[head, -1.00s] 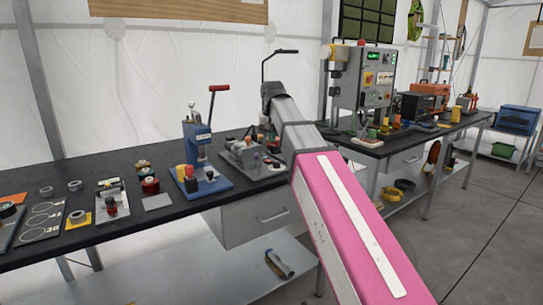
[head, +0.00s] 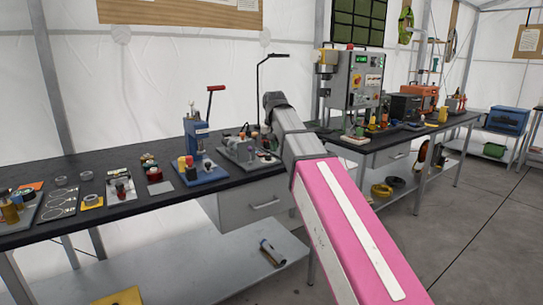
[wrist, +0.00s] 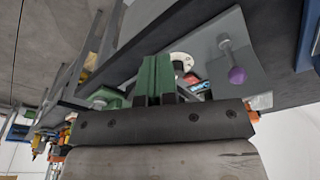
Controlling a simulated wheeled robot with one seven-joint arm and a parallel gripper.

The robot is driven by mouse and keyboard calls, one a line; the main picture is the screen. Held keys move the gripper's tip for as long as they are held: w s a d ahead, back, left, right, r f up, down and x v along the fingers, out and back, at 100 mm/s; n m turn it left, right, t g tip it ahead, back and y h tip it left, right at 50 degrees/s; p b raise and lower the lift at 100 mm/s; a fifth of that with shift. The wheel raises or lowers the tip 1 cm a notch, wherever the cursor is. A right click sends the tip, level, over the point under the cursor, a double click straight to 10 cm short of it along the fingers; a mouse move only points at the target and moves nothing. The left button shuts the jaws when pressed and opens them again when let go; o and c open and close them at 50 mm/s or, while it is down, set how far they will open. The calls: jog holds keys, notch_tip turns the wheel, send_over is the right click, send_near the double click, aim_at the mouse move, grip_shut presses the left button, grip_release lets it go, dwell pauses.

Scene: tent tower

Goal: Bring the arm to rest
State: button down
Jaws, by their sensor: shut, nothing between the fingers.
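My pink and grey arm reaches up from the bottom right of the head view, ending in a dark joint over the black workbench (head: 140,200). My gripper is hidden there. In the wrist view, my gripper (wrist: 155,75) shows as two green fingers on black mounts, close together with nothing held between them. The wrist view is strongly tilted. Beyond the fingers are a grey plate (wrist: 232,45) with a purple knob and a dark bench surface. I see no contact between the fingers and these.
A blue hand press (head: 196,140) and a grey fixture (head: 235,148) stand on the bench near the arm. A grey control box (head: 352,78) stands further right. Small parts lie on the bench's left. A lower shelf (head: 190,265) runs below. Grey floor (head: 480,220) at right is clear.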

jog(key=s+d+f, duration=0.2)
jog(key=d+f, duration=0.3)
jog(key=f, duration=0.6)
jog(key=s+d+f, duration=0.3)
jog(key=d+f, duration=0.1)
jog(key=f, duration=0.7)
jog(key=s+d+f, duration=0.4)
jog(key=s+f, duration=0.2)
jog(key=f, duration=0.4)
jog(key=s+d+f+g, duration=0.1)
jog(key=s+d+f, duration=0.4)
jog(key=f, duration=0.5)
jog(key=shift+s+m+g, duration=0.3)
jog(key=shift+s+m, duration=0.1)
jog(key=shift+s, duration=0.85)
jog(key=shift+d, duration=0.1)
